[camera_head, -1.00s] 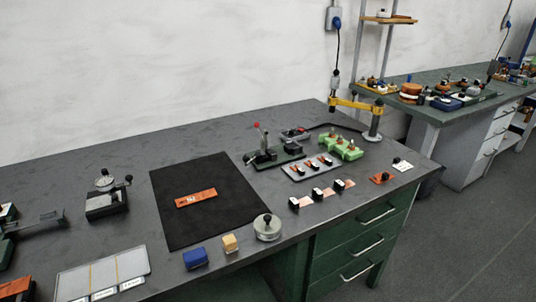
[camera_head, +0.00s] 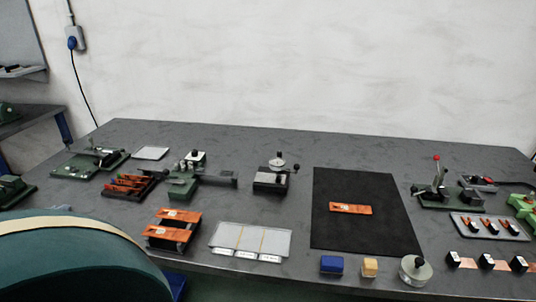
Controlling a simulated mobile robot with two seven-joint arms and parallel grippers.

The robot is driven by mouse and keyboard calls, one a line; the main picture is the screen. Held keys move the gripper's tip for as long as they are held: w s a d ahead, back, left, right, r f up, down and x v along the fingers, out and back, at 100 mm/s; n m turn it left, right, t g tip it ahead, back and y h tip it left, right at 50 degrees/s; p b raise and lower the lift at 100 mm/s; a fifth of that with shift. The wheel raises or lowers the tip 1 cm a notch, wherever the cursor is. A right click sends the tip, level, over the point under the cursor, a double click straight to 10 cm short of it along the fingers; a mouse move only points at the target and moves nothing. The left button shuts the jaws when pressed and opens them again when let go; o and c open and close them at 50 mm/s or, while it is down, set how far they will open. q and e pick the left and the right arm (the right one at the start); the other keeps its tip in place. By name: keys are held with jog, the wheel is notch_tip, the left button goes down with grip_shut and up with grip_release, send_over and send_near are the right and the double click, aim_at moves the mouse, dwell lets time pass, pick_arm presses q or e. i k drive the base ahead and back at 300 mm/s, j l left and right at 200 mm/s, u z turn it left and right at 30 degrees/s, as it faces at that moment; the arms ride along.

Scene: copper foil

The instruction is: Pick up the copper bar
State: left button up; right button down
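A flat orange copper bar (camera_head: 351,208) with a small pale label lies on the black mat (camera_head: 365,235), left of the mat's middle. More orange copper pieces (camera_head: 172,228) lie across a dark holder on the left front of the table, some with pale labels. Neither of my grippers shows in the head view.
The grey workbench (camera_head: 240,140) is clear along its back. A dial gauge stand (camera_head: 271,178) stands left of the mat. A large green rounded object (camera_head: 80,265) fills the lower left.

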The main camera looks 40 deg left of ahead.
aim_at(173, 213)
jog(key=u, duration=2)
